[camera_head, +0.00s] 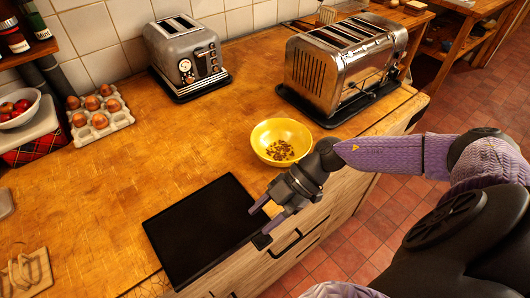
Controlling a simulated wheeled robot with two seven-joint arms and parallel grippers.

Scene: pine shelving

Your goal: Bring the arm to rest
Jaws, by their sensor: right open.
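My right arm, purple with dark joints, comes in from the right side of the head view. Its right gripper (260,222) hangs near the front edge of the wooden counter, beside the right edge of a black flat panel. Its two fingers are apart, and I see nothing between them. My left gripper is not in view.
A black flat panel (200,232) lies at the counter's front. A small toaster (184,52) and a large toaster (335,75) stand at the back. An egg tray (118,119) and a white bowl (27,115) are at left. The counter's middle (190,140) is clear.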

